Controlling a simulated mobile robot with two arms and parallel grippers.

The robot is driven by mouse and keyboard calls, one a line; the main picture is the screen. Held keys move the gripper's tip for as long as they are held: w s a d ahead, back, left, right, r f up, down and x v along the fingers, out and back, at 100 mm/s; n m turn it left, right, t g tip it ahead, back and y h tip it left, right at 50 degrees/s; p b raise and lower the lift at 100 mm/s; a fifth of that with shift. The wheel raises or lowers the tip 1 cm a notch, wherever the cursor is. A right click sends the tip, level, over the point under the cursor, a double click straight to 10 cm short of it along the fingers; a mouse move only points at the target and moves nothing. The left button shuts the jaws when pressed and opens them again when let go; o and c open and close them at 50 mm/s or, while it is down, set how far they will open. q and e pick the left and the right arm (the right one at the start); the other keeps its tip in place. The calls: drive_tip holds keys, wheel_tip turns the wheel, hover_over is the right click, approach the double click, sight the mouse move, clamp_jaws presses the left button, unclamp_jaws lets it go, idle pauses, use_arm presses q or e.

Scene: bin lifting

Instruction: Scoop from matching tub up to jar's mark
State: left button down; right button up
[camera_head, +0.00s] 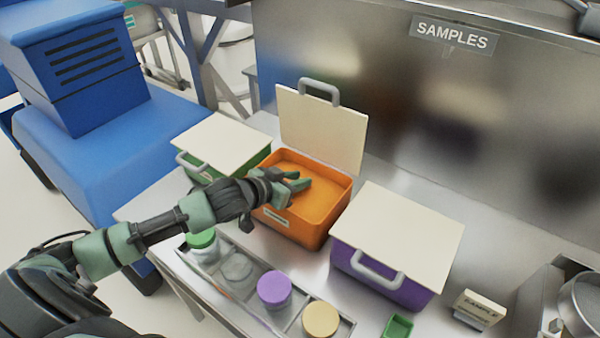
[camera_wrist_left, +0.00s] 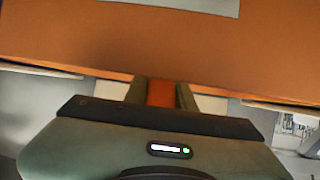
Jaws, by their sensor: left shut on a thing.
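The orange tub (camera_head: 290,232) stands open on the metal bench, its pale lid (camera_head: 322,130) raised upright behind. Orange contents fill the tub. My left gripper (camera_head: 303,183) reaches over its front left side, with the fingertips above the contents. In the left wrist view, the gripper (camera_wrist_left: 160,92) is shut on an orange thing, whose shape is mostly hidden. The tub's front wall (camera_wrist_left: 100,45) fills the top of that view. In the tray (camera_head: 345,325) stand a clear, lidless jar (camera_head: 237,268), a green-lidded jar (camera_head: 201,240) and a purple-lidded jar (camera_head: 274,288). My right gripper is out of view.
A closed green tub (camera_head: 205,176) stands left and a closed purple tub (camera_head: 375,270) right. A yellow lid (camera_head: 320,318) shows in the tray. A small green container (camera_head: 398,326) and a sample card (camera_head: 480,304) lie to the right. A metal wall (camera_head: 420,110) closes the back.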

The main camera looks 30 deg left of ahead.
use_arm(q)
drive_tip(key=shift+w+r, duration=0.1)
drive_tip(key=shift+r, duration=0.15)
drive_tip(key=shift+s+r+p, duration=0.2)
drive_tip(key=shift+r+p, duration=0.25)
drive_tip(key=shift+r, duration=0.95)
wheel_tip(320, 180, up, 2)
drive_tip(key=shift+w+r+p, duration=0.1)
drive_tip(key=shift+p, duration=0.7)
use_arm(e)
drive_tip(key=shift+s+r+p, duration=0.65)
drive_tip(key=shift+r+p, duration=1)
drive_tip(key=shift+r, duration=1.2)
use_arm(q)
wheel_tip(320, 180, up, 7)
drive_tip(key=s+t+h+b, duration=0.1)
drive_tip(key=t+b, duration=0.4)
drive_tip(key=b, duration=0.9)
drive_tip(key=shift+s+a, duration=0.15)
drive_tip(key=shift+s, duration=0.1)
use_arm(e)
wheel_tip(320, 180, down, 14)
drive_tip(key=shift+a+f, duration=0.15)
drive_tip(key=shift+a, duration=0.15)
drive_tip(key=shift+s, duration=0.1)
